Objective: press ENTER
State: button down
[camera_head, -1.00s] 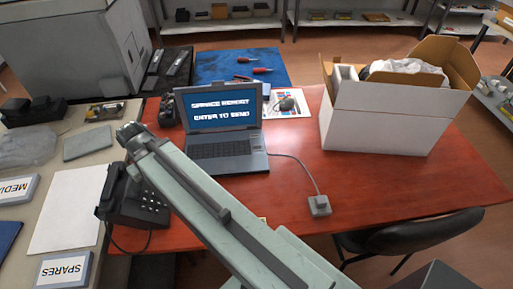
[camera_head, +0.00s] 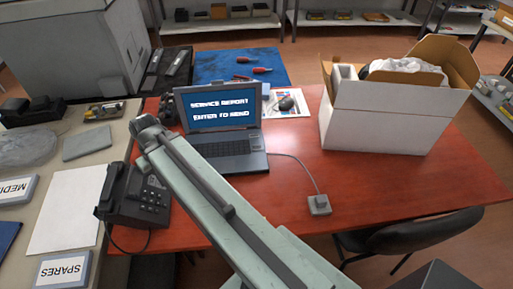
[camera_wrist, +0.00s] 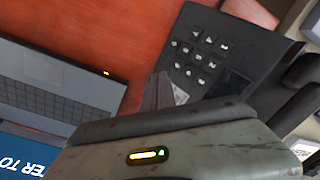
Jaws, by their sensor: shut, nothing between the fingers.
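The open laptop (camera_head: 225,150) stands on the red table, its blue screen (camera_head: 218,112) reading "SERVICE REPORT" and "ENTER TO SEND". In the wrist view its keyboard (camera_wrist: 45,85) is at the left and a corner of its screen (camera_wrist: 22,158) at the lower left. I cannot tell the ENTER key from the other keys. My gripper (camera_head: 148,130) is at the far end of my arm, left of the laptop in the head view. In the wrist view my gripper (camera_wrist: 161,88) shows as a dark narrow finger, shut and empty, between laptop and phone; contact with anything is not visible.
A black desk phone (camera_head: 140,192) lies left of my arm; its keypad (camera_wrist: 200,50) shows in the wrist view. A cable runs from the laptop to a small grey box (camera_head: 319,205). A white carton (camera_head: 375,118) stands right. The table's right front is clear.

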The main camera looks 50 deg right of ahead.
jog(key=s+d+m+t+y+b, duration=0.1)
jog(key=d+m+t+y+b, duration=0.15)
jog(key=d, duration=1.85)
notch_tip(320, 180, up, 4)
jog(key=m+t, duration=0.1)
jog(key=t, duration=0.5)
send_over(259, 148)
jog(key=shift+d+r+y, duration=0.1)
jog(key=shift+d+y, duration=0.1)
jog(key=shift+y, duration=0.25)
notch_tip(259, 148, down, 9)
jog(key=b, duration=0.9)
jog(key=shift+f+b, duration=0.35)
jog(key=shift+b, duration=0.1)
